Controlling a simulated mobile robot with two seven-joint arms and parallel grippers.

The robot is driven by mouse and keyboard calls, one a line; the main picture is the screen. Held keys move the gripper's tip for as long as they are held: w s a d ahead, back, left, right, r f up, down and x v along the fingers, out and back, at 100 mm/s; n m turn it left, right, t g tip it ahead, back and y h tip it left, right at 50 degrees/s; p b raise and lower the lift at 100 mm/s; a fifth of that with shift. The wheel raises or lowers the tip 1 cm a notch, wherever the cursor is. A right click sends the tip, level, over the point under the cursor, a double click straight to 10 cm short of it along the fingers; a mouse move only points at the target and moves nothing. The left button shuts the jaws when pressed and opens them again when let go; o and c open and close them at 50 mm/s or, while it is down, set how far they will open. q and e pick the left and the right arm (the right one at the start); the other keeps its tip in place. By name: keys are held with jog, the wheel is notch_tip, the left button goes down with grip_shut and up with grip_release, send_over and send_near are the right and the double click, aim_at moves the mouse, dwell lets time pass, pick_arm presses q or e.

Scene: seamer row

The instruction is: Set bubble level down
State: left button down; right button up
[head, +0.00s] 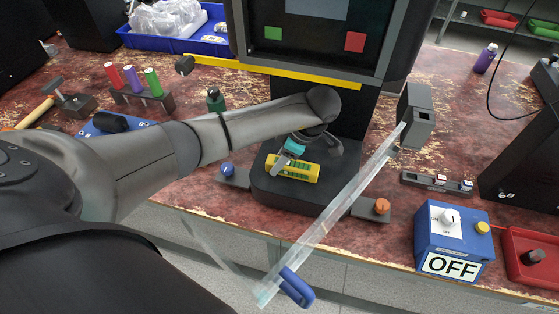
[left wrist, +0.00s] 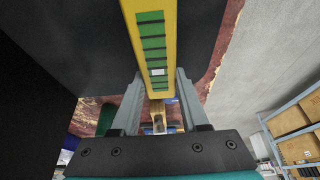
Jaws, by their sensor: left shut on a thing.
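The bubble level (head: 303,170) is a short yellow bar with green windows. It shows over the black machine base (head: 268,197) in the head view, roughly flat; I cannot tell whether it touches the base. My left gripper (head: 287,161) reaches in from the left and is shut on the level near its left part. In the left wrist view the yellow level (left wrist: 150,35) runs up the picture from between the fingers of my left gripper (left wrist: 159,88). My right gripper is in neither view.
A clear strip with a blue handle (head: 296,287) slants across the front right of the base. Knobs, blue (head: 227,169) and orange (head: 382,206), flank the base. A blue OFF switch box (head: 453,243) and red tray (head: 515,262) stand at right. A yellow bar (head: 290,75) crosses behind.

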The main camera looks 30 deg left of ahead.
aim_at(291, 163)
pick_arm(q)
jog(key=shift+f, duration=0.2)
jog(key=shift+c, duration=2.1)
grip_release()
jog(key=shift+r, duration=0.15)
jog(key=p+v, duration=0.1)
jog(key=v, duration=0.6)
jog(key=shift+d+r, duration=0.15)
jog(key=shift+r, duration=0.1)
